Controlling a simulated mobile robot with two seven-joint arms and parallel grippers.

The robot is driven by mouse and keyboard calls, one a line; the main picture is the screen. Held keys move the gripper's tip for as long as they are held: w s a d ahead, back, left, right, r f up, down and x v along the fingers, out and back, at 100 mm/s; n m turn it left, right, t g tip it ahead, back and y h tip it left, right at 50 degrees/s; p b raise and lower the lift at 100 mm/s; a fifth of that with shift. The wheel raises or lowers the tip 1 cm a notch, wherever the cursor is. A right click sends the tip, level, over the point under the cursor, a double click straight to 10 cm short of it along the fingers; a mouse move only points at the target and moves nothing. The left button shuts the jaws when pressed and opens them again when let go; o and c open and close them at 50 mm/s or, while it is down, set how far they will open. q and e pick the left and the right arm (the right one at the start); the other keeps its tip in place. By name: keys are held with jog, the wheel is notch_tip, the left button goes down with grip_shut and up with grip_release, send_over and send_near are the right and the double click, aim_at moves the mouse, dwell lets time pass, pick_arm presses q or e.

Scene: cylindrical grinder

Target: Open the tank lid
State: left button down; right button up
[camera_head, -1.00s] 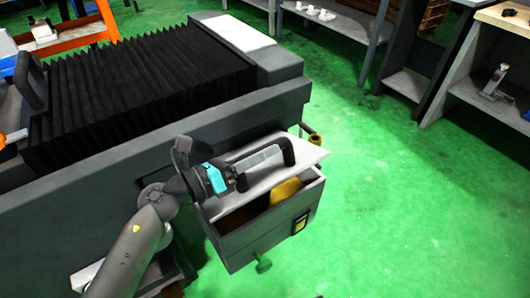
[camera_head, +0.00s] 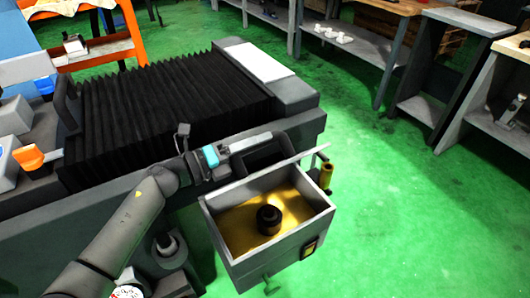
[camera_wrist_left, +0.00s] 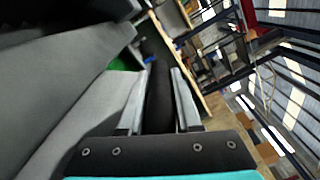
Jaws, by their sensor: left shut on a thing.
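The grey tank (camera_head: 285,253) hangs at the machine's front side, its top open. Yellowish liquid (camera_head: 236,222) and a dark round part (camera_head: 269,217) show inside. The tank lid (camera_head: 311,156) is raised at the tank's back edge and seen nearly edge-on. Its black handle (camera_head: 283,136) is on the far side, partly hidden by my gripper. My left gripper (camera_head: 252,143) is shut on the lid handle. In the left wrist view the dark handle bar (camera_wrist_left: 160,88) lies between the two fingers. My right gripper is not in view.
The machine's black bellows cover (camera_head: 165,110) and grey body stand behind and left of the tank. A yellow cylinder (camera_head: 326,175) is beside the tank's right side. Green floor (camera_head: 400,220) is free to the right. Benches and shelves (camera_head: 340,40) stand at the back.

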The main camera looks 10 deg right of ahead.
pick_arm(q)
jog(key=w+n, duration=0.1)
jog(key=w, duration=0.1)
jog(key=w+a+n+b, duration=0.1)
jog(key=w, duration=0.1)
jog(key=w+a+r+n+b, duration=0.1)
jog(key=w+n, duration=0.1)
jog(key=shift+a, duration=0.1)
jog(key=shift+w+a+n+b, duration=0.2)
jog(key=shift+w+n+b, duration=0.2)
jog(key=shift+w, duration=0.15)
jog(key=shift+w+a+n+b, duration=0.15)
jog(key=shift+w+n+b, duration=0.1)
jog(key=shift+w+n, duration=0.2)
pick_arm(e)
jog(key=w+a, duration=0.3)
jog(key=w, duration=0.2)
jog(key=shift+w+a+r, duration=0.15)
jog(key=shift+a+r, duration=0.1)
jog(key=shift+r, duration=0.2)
pick_arm(q)
jog(key=c, duration=0.6)
grip_release()
jog(key=shift+f, duration=0.1)
jog(key=shift+a, duration=0.1)
